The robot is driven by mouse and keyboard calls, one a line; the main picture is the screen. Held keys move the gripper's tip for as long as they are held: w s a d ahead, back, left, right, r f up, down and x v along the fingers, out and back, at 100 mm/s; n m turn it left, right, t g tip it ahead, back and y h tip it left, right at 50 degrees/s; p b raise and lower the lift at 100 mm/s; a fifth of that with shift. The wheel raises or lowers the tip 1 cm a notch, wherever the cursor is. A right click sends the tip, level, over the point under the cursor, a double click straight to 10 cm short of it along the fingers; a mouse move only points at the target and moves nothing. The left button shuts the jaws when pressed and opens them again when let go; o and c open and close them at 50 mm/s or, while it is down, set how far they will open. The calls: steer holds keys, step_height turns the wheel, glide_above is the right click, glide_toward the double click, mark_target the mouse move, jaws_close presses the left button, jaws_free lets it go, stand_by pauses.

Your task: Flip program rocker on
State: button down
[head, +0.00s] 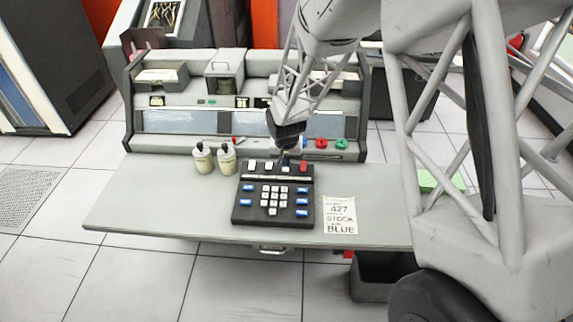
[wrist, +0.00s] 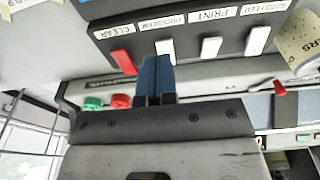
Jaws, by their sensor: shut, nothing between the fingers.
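The program rocker (wrist: 165,47) is a white switch under an upside-down PROGRAM label in the wrist view, on a dark keypad console (head: 240,212). To its left in that view is the red CLEAR rocker (wrist: 122,62); to its right is the white PRINT rocker (wrist: 211,47). My gripper (wrist: 154,60) is shut and empty, its blue fingers pointing at the program rocker and partly covering its lower end. In the head view my gripper (head: 286,163) is over the console's rear row, hiding part of the rockers there. I cannot tell whether it touches the rocker.
Two cream bottles (head: 204,159) stand left of the console. A paper note (head: 339,216) reading 427, STOCK and BLUE lies to its right. Behind is a panel with red (head: 321,143) and green (head: 341,143) knobs. The left of the desk (head: 140,205) is clear.

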step_height(320, 180, up, 10)
steer(key=s, duration=0.2)
steer(key=shift+f, duration=0.15)
steer(key=shift+s+d, duration=0.1)
stand_by(0.6)
steer(key=s+d+r+t, duration=0.1)
steer(key=s+d+r, duration=1.75)
steer(key=s, duration=0.35)
steer(key=s+d, duration=0.4)
steer(key=s, duration=0.7)
steer(key=shift+s+d+r, duration=0.15)
steer(key=shift+d+r, duration=0.05)
steer(key=shift+r, duration=0.25)
